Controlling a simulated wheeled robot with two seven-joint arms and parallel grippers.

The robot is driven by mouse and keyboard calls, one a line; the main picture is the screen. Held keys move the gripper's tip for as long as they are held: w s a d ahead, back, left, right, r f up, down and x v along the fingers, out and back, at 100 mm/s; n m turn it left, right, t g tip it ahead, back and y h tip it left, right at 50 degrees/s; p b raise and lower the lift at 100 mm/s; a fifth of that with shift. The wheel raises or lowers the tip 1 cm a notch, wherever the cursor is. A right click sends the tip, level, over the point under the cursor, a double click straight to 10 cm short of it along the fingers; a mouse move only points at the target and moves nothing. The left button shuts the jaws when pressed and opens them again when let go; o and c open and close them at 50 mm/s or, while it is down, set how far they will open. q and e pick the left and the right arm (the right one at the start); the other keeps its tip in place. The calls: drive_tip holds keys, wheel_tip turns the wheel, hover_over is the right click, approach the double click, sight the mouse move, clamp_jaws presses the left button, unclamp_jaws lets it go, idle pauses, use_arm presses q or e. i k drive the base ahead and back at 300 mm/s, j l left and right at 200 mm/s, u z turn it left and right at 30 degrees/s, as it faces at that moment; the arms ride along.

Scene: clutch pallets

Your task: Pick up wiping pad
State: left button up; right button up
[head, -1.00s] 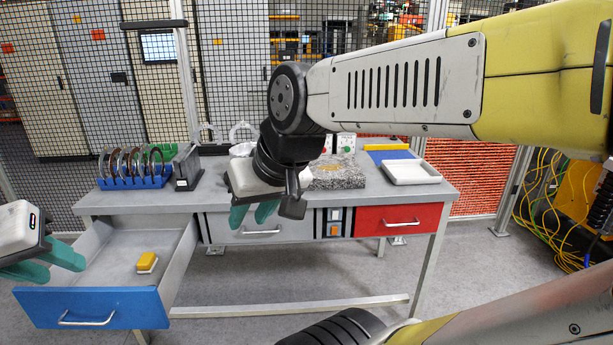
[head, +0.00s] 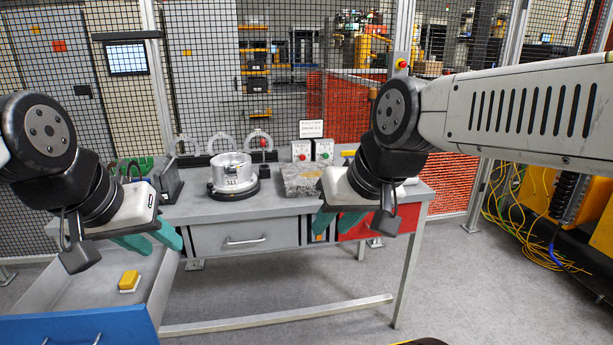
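The wiping pad, a small yellow block with a pale underside (head: 129,281), lies on the floor of the pulled-out drawer with the blue front (head: 75,328), at lower left in the head view. My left gripper (head: 164,247) has teal fingers with a gap between them. It appears above and slightly right of the pad in the picture, empty and apart from it. My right gripper (head: 336,224) hangs in front of the workbench near the red drawer (head: 405,218), its teal fingers apart with nothing between them.
The grey workbench (head: 282,203) carries a metal cylinder on a black base (head: 232,176), a granite block (head: 300,180) and a dark holder (head: 165,178) at left. A closed grey drawer (head: 245,237) sits beside the open one. A mesh fence stands behind.

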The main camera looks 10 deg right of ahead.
sight(129, 282)
drive_tip(key=i+j, duration=0.15)
drive_tip(key=j, duration=0.2)
drive_tip(key=i+j, duration=0.15)
drive_tip(key=j, duration=0.15)
drive_tip(key=i+j, duration=0.15)
drive_tip(key=j, duration=0.2)
drive_tip(key=i+j, duration=0.15)
drive_tip(key=j, duration=0.2)
